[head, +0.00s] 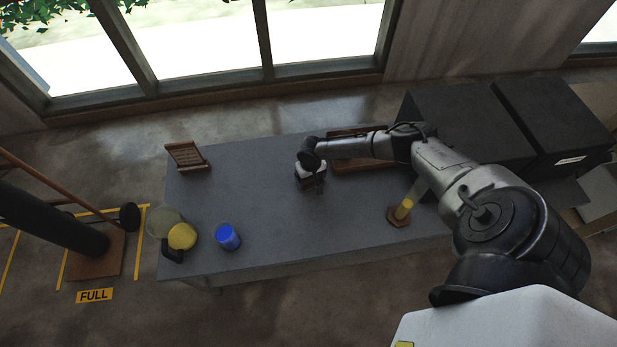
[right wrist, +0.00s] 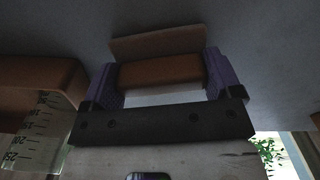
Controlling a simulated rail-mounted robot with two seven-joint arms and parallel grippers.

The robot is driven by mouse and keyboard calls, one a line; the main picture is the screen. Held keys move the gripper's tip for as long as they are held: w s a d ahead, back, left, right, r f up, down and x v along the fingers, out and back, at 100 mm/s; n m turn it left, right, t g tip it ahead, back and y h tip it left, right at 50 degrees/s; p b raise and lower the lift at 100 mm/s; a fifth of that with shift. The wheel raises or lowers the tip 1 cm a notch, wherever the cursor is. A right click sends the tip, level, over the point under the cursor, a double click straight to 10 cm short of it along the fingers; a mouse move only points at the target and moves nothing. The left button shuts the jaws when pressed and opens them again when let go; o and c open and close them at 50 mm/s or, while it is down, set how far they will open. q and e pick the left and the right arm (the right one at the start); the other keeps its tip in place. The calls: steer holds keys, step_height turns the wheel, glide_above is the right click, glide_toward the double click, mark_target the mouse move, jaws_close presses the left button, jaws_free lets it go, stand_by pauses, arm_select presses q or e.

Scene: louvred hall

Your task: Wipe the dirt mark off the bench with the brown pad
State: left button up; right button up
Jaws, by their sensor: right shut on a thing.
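The grey bench (head: 270,215) runs across the middle of the head view. My right gripper (head: 312,185) is over its middle, shut on the brown pad. In the right wrist view the brown pad (right wrist: 160,71) sits between the two purple fingers, with a pale strip along its near side. A flat, dull brown strip (right wrist: 155,42) shows just beyond the pad; I cannot tell whether it is the dirt mark or part of the pad. No dirt mark is clear in the head view. My left gripper is not in view.
A brown tray (head: 350,165) lies right of my gripper, partly behind my arm. A yellow-filled cylinder (head: 404,208) stands at the right. Bare bench lies between.

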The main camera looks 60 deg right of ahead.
steer(key=shift+s+d+f, duration=0.15)
steer(key=shift+s+d, duration=0.5)
steer(key=shift+s+d+f+b, duration=0.1)
steer(key=shift+s+d+b, duration=0.1)
steer(key=shift+b, duration=0.3)
steer(key=shift+a, duration=0.15)
steer(key=w+a, duration=0.1)
steer(key=w+a+p, duration=0.1)
steer(key=w, duration=0.1)
steer(key=shift+w+a+r, duration=0.1)
steer(key=shift+a+r, duration=0.1)
steer(key=shift+a, duration=0.1)
step_height(320, 180, up, 4)
steer(key=p, duration=0.3)
steer(key=shift+d+f, duration=0.1)
step_height(320, 180, up, 3)
steer(key=p, duration=0.4)
steer(key=shift+r, duration=0.2)
steer(key=shift+r+p, duration=0.4)
steer(key=shift+p, duration=0.25)
